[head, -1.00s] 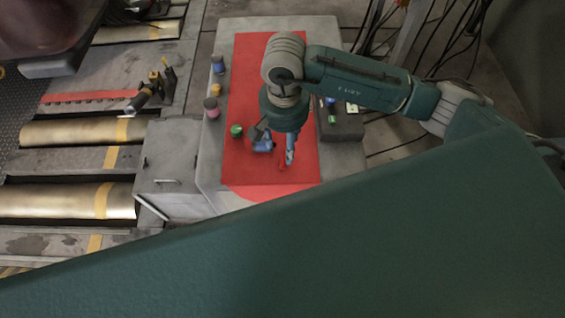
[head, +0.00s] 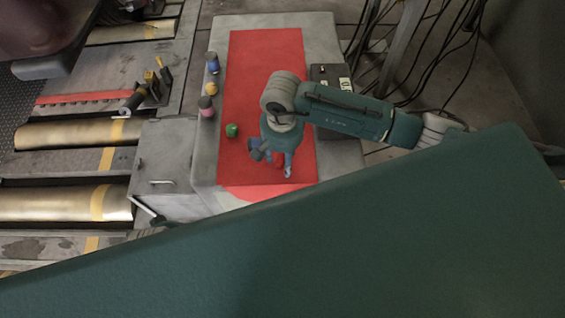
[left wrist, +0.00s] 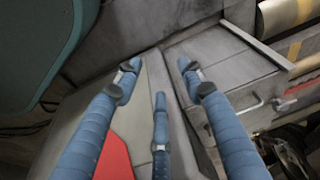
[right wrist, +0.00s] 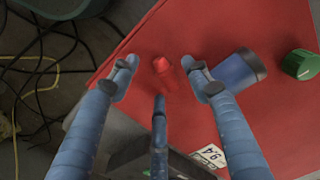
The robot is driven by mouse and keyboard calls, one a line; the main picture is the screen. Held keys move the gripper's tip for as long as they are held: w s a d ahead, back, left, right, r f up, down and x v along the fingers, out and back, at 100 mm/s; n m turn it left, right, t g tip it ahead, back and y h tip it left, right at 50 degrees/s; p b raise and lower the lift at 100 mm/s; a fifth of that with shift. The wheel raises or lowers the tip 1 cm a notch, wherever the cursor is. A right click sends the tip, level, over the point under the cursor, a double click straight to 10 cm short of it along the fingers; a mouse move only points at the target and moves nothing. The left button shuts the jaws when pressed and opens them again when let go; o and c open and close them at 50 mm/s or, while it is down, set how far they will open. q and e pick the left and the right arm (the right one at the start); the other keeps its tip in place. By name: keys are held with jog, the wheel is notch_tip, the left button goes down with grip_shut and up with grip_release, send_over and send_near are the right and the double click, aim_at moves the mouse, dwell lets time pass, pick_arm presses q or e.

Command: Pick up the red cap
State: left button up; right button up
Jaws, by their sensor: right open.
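The red cap (right wrist: 163,72) lies on the red mat (right wrist: 225,28) in the right wrist view, between and just beyond the fingertips. In the head view I cannot make it out against the mat and the gripper. My right gripper (head: 273,168) hangs over the near part of the mat; its fingers stand apart and empty in the right wrist view (right wrist: 160,78). My left gripper (left wrist: 160,75) is open and empty above the grey table's edge near a grey cabinet.
A blue cup-like piece (right wrist: 238,70) lies right of the red cap, with a green cap (right wrist: 300,64) farther right. Pink (head: 206,106), yellow (head: 211,89) and blue (head: 212,62) pieces stand along the table's left side. A dark box (head: 330,76) is at the right.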

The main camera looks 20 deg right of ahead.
jog(key=c, duration=1)
jog(key=shift+o, duration=0.2)
jog(key=shift+r, duration=0.15)
